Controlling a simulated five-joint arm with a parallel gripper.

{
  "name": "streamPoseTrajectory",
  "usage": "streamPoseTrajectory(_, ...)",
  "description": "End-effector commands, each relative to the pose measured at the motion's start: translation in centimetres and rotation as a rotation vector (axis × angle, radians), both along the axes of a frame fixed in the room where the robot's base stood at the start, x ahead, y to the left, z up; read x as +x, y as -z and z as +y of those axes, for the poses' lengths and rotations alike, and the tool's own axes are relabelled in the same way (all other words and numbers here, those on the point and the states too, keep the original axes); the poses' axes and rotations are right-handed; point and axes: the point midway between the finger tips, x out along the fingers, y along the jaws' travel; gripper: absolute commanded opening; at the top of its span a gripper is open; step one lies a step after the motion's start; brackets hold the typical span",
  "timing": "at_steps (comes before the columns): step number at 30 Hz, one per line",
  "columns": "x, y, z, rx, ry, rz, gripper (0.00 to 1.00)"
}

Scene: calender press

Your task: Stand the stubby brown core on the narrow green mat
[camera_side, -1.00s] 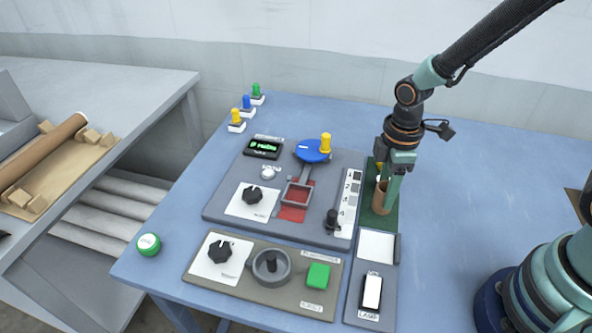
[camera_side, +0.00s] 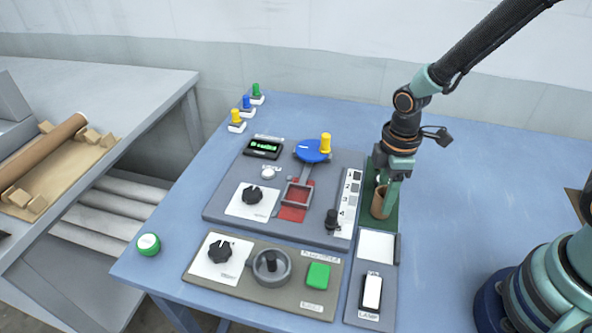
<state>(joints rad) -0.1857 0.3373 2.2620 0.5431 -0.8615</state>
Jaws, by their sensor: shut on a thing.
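The stubby brown core (camera_side: 379,203) is upright at the narrow green mat (camera_side: 391,222), beside the grey panel's right edge. My gripper (camera_side: 387,190) is shut on the core from above, with a green finger at its right side. The finger hides part of the core. The core's lower end appears at the mat's surface, but I cannot tell whether it bears fully on it.
The grey panel (camera_side: 225,198) with knobs and a blue disc (camera_side: 311,152) stands just left of the mat. A white pad (camera_side: 376,245) and a lamp switch (camera_side: 372,292) lie in front. The blue table (camera_side: 480,190) is clear to the right.

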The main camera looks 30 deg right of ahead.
Motion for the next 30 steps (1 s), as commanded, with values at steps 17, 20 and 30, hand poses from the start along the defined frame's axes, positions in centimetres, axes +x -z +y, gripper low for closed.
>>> streamPoseTrajectory(17, 0.03, 0.42, 0.01, 0.000, 0.000, -0.001, 0.00)
streamPoseTrajectory(20, 0.04, 0.59, 0.01, 0.000, 0.000, -0.001, 0.00)
streamPoseTrajectory(30, 0.04, 0.62, 0.01, 0.000, 0.000, -0.001, 0.00)
